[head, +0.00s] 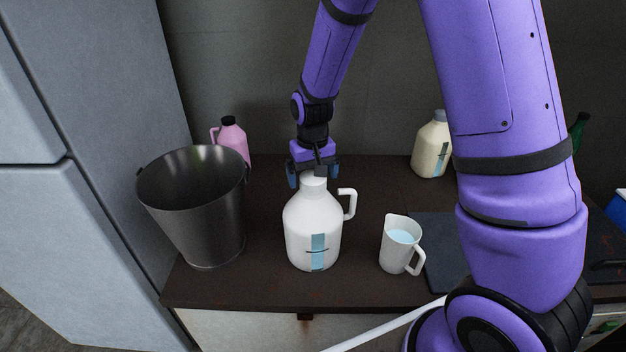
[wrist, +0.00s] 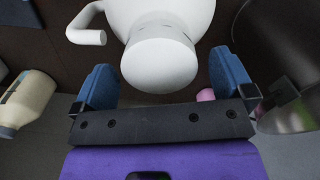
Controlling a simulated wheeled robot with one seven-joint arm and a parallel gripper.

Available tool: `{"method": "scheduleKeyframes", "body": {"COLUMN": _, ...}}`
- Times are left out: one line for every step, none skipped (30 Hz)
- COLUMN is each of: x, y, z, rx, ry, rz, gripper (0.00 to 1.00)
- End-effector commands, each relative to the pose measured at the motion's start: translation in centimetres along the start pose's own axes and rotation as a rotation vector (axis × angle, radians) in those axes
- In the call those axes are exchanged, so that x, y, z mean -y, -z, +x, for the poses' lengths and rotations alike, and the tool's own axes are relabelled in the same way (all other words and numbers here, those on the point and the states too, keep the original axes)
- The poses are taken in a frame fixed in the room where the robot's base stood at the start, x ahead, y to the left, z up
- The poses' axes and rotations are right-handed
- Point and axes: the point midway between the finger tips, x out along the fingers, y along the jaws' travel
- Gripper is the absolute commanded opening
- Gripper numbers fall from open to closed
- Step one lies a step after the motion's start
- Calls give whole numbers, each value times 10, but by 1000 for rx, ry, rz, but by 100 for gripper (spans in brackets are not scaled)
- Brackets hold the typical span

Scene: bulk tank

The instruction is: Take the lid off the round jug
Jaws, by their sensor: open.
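The round jug (head: 312,228) is white with a handle on its right and a blue stripe on its front. It stands upright on the dark counter in the head view. Its white lid (wrist: 159,62) sits on the neck in the wrist view, and the jug body (wrist: 150,14) shows behind it. My gripper (head: 313,177) is open at the top of the jug. In the wrist view its blue fingers stand on either side of the lid, with a gap at each side. In the head view the gripper partly hides the lid.
A metal bucket (head: 196,205) stands left of the jug, and a measuring cup (head: 400,245) with pale blue liquid stands right. A pink jug (head: 233,138) and a cream jug (head: 432,149) stand farther back. A dark board (head: 445,235) lies to the right.

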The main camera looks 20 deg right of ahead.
Motion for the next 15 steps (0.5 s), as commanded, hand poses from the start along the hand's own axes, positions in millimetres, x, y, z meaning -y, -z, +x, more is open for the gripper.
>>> {"method": "scheduleKeyframes", "body": {"x": 0, "y": 0, "z": 0, "rx": 0, "ry": 0, "rz": 0, "gripper": 100}}
{"method": "scheduleKeyframes", "body": {"x": 0, "y": 0, "z": 0, "rx": 0, "ry": 0, "rz": 0, "gripper": 100}}
{"method": "scheduleKeyframes", "body": {"x": 0, "y": 0, "z": 0, "rx": 0, "ry": 0, "rz": 0, "gripper": 100}}
{"method": "scheduleKeyframes", "body": {"x": 0, "y": 0, "z": 0, "rx": 0, "ry": 0, "rz": 0, "gripper": 93}}
{"method": "scheduleKeyframes", "body": {"x": 0, "y": 0, "z": 0, "rx": 0, "ry": 0, "rz": 0, "gripper": 86}}
{"method": "scheduleKeyframes", "body": {"x": 0, "y": 0, "z": 0, "rx": 0, "ry": 0, "rz": 0, "gripper": 77}}
{"method": "scheduleKeyframes", "body": {"x": 0, "y": 0, "z": 0, "rx": 0, "ry": 0, "rz": 0, "gripper": 70}}
{"method": "scheduleKeyframes", "body": {"x": 0, "y": 0, "z": 0, "rx": 0, "ry": 0, "rz": 0, "gripper": 63}}
{"method": "scheduleKeyframes", "body": {"x": 0, "y": 0, "z": 0, "rx": 0, "ry": 0, "rz": 0, "gripper": 54}}
{"method": "scheduleKeyframes", "body": {"x": 0, "y": 0, "z": 0, "rx": 0, "ry": 0, "rz": 0, "gripper": 48}}
{"method": "scheduleKeyframes", "body": {"x": 0, "y": 0, "z": 0, "rx": 0, "ry": 0, "rz": 0, "gripper": 48}}
{"method": "scheduleKeyframes", "body": {"x": 0, "y": 0, "z": -1, "rx": 0, "ry": 0, "rz": 0, "gripper": 48}}
{"method": "scheduleKeyframes", "body": {"x": 0, "y": 0, "z": -1, "rx": 0, "ry": 0, "rz": 0, "gripper": 48}}
{"method": "scheduleKeyframes", "body": {"x": 0, "y": 0, "z": -1, "rx": 0, "ry": 0, "rz": 0, "gripper": 48}}
{"method": "scheduleKeyframes", "body": {"x": 0, "y": 0, "z": -1, "rx": 0, "ry": 0, "rz": 0, "gripper": 48}}
